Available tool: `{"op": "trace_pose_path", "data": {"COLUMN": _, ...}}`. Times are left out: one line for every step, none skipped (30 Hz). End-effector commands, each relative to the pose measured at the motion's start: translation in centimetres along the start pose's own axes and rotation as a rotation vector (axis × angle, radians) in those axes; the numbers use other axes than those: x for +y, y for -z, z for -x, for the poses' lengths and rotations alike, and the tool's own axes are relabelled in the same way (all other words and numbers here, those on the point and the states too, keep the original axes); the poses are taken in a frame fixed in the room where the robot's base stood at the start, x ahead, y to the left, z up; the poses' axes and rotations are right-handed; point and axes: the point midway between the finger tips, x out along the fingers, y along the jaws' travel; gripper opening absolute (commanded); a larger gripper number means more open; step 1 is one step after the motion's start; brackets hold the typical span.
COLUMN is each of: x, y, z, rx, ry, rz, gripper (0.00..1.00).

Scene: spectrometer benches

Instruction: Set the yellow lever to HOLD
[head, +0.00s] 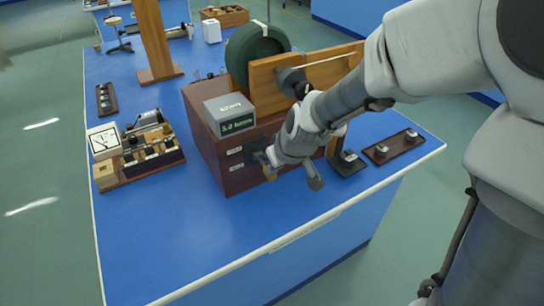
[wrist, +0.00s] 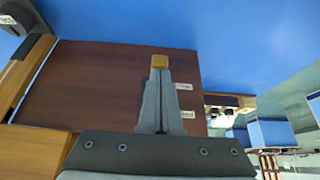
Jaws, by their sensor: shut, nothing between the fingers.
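My gripper (head: 268,164) is shut and empty, close against the front of the dark brown cabinet (head: 205,140). In the wrist view its fingers (wrist: 159,85) are together and point at the cabinet front (wrist: 95,85). An ochre-yellow piece (wrist: 159,62) shows right at the fingertips; it looks like the lever's end, but I cannot tell whether they touch. A dark plate (head: 254,146) shows beside my gripper. Two small white labels, upper (head: 235,151) and lower (head: 237,166), sit left of it; their words are too small to read. The fingers hide the rest of the lever.
A grey display box (head: 230,113) stands on the cabinet, before a dark green wheel (head: 255,48) and a wooden board (head: 265,85). A meter board (head: 140,160) lies left. A brown switch strip (head: 392,147) lies right. The blue bench front (head: 210,240) is clear.

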Motion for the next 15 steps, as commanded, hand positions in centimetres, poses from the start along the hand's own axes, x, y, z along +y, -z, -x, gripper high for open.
{"op": "trace_pose_path", "data": {"x": 0.02, "y": -0.41, "z": -0.77, "rx": 0.0, "ry": 0.0, "rz": 0.0, "gripper": 0.0}}
{"op": "trace_pose_path", "data": {"x": 0.02, "y": -0.51, "z": -0.96, "rx": 0.0, "ry": 0.0, "rz": 0.0, "gripper": 0.0}}
{"op": "trace_pose_path", "data": {"x": 0.01, "y": -0.65, "z": -1.2, "rx": 0.0, "ry": 0.0, "rz": 0.0, "gripper": 0.0}}
{"op": "trace_pose_path", "data": {"x": 0.01, "y": -0.74, "z": -1.38, "rx": 0.0, "ry": 0.0, "rz": 0.0, "gripper": 0.0}}
{"op": "trace_pose_path", "data": {"x": 0.01, "y": -0.48, "z": -0.94, "rx": 0.001, "ry": 0.0, "rz": 0.0, "gripper": 0.0}}
{"op": "trace_pose_path", "data": {"x": 0.0, "y": -0.45, "z": -0.87, "rx": 0.001, "ry": 0.0, "rz": 0.0, "gripper": 0.0}}
{"op": "trace_pose_path", "data": {"x": 0.0, "y": -0.45, "z": -0.86, "rx": 0.001, "ry": 0.0, "rz": 0.0, "gripper": 0.0}}
{"op": "trace_pose_path", "data": {"x": 0.0, "y": -0.45, "z": -0.87, "rx": 0.001, "ry": 0.0, "rz": 0.0, "gripper": 0.0}}
{"op": "trace_pose_path", "data": {"x": 0.0, "y": -0.45, "z": -0.86, "rx": 0.001, "ry": 0.0, "rz": 0.0, "gripper": 0.0}}
{"op": "trace_pose_path", "data": {"x": 0.0, "y": -0.45, "z": -0.85, "rx": 0.001, "ry": 0.0, "rz": 0.0, "gripper": 0.0}}
{"op": "trace_pose_path", "data": {"x": 0.0, "y": -0.44, "z": -0.83, "rx": 0.001, "ry": 0.0, "rz": 0.0, "gripper": 0.0}}
{"op": "trace_pose_path", "data": {"x": 0.01, "y": -0.4, "z": -0.77, "rx": 0.001, "ry": 0.0, "rz": 0.0, "gripper": 0.0}}
{"op": "trace_pose_path", "data": {"x": 0.01, "y": -0.37, "z": -0.71, "rx": 0.001, "ry": 0.0, "rz": 0.0, "gripper": 0.0}}
{"op": "trace_pose_path", "data": {"x": 0.01, "y": -0.32, "z": -0.62, "rx": 0.001, "ry": 0.0, "rz": 0.0, "gripper": 0.0}}
{"op": "trace_pose_path", "data": {"x": 0.01, "y": -0.24, "z": -0.48, "rx": 0.001, "ry": 0.0, "rz": 0.0, "gripper": 0.0}}
